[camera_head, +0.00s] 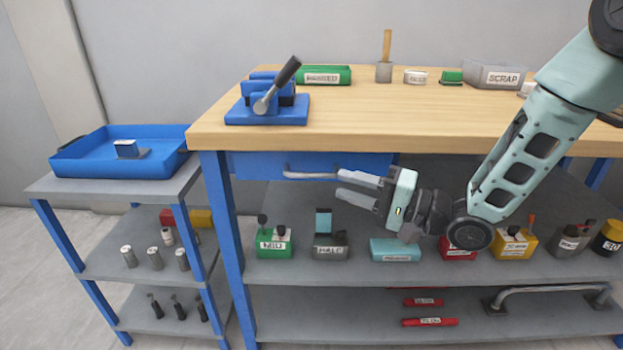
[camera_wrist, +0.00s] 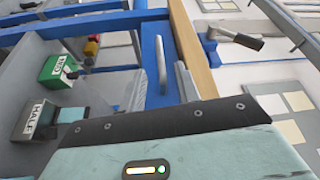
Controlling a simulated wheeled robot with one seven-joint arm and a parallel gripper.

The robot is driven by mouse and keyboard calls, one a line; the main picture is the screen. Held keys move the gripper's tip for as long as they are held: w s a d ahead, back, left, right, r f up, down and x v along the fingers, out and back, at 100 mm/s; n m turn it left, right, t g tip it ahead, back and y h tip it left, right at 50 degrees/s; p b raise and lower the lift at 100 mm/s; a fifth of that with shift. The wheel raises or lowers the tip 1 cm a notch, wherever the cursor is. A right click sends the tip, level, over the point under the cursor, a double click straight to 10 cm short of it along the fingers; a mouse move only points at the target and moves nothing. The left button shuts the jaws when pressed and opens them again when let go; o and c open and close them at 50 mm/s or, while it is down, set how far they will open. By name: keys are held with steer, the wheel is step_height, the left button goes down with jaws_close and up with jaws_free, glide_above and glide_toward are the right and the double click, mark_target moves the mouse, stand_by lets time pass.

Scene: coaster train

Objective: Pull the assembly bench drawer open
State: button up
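The assembly bench drawer (camera_head: 262,164) has a blue front just under the bench top and looks closed. Its light grey bar handle (camera_head: 302,175) runs along the front. In the wrist view the handle (camera_wrist: 161,62) stands out from the blue drawer front (camera_wrist: 151,45). My gripper (camera_head: 341,184) is open and empty, with its fingers pointing left near the right end of the handle. In the wrist view the handle appears between the two fingertips (camera_wrist: 161,85), a little beyond them. I cannot tell whether a finger touches the handle.
The wooden bench top (camera_head: 400,115) overhangs the drawer. A blue clamp fixture (camera_head: 266,112) stands on it. The shelf below (camera_head: 345,268) holds several labelled boxes close under my gripper. A side rack with a blue tray (camera_head: 85,160) stands at the left.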

mark_target(317, 177)
steer(key=b+x, duration=0.1)
steer(key=x, duration=0.7)
steer(key=shift+w+a, duration=0.1)
jaws_close()
